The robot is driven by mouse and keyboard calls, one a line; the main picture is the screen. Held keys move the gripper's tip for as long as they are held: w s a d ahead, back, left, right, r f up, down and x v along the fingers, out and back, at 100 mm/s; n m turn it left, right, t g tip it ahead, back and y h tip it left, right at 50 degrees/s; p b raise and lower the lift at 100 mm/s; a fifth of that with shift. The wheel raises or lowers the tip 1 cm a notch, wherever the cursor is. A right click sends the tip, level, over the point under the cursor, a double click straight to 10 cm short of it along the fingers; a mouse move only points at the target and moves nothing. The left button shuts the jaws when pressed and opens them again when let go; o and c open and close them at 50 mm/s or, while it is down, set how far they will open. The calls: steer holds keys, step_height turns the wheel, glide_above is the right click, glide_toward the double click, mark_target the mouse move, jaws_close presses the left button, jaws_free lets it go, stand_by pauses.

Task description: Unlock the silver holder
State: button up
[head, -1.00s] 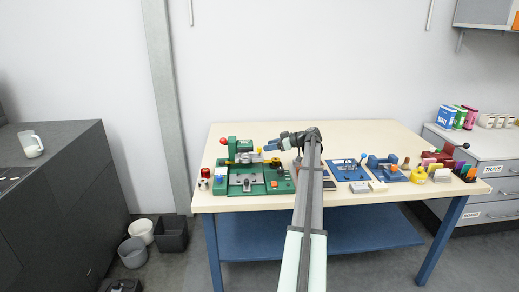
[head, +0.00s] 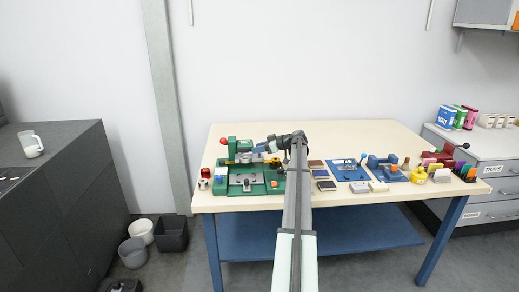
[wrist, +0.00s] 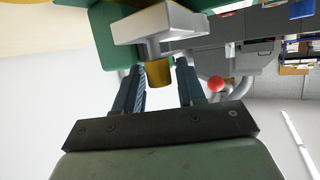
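A green machine (head: 219,184) with silver parts stands at the left of the table. A silver holder-like part (head: 246,158) sits on it. In the wrist view a silver T-shaped piece (wrist: 160,28) is close ahead, with a short brass-coloured cylinder (wrist: 159,74) below it. My gripper (head: 262,148) reaches from the right over the machine. In the wrist view its two blue fingers (wrist: 161,88) are apart, one on each side of the cylinder, with light gaps showing. I cannot tell which piece is the lock. My forearm hides some of the table.
A red ball knob (head: 223,141) is at the machine's back left; a red-topped item (head: 205,173) stands at its left. Right of my arm are a blue plate fixture (head: 347,171), small blocks and a yellow item (head: 419,175). The back of the table (head: 350,137) is clear.

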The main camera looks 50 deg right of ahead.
jaws_close()
steer(key=shift+a+m+h, duration=0.1)
steer(key=shift+m+h, duration=0.3)
steer(key=m+h, duration=0.2)
steer(key=h, duration=0.1)
steer(key=shift+s+a+m+t, duration=0.1)
steer(key=shift+a+m+t, duration=0.05)
steer(key=shift+m+t, duration=0.15)
steer(key=m+g+h, duration=0.1)
steer(key=m+h, duration=0.4)
steer(key=h, duration=0.1)
steer(key=shift+w+r+m+g+h, duration=0.1)
steer(key=shift+w+m+g+h, duration=0.05)
steer(key=shift+m+g+h, duration=1.05)
steer(key=shift+w+m+g+h, duration=0.1)
steer(key=shift+m+g+h, duration=0.8)
steer(key=shift+m+h, duration=0.6)
steer(key=shift+d+m+g+h, duration=0.2)
steer(key=shift+m+g+h, duration=0.5)
steer(key=shift+m+g, duration=0.75)
steer(key=shift+m+g+h, duration=0.3)
steer(key=shift+m+g, duration=0.45)
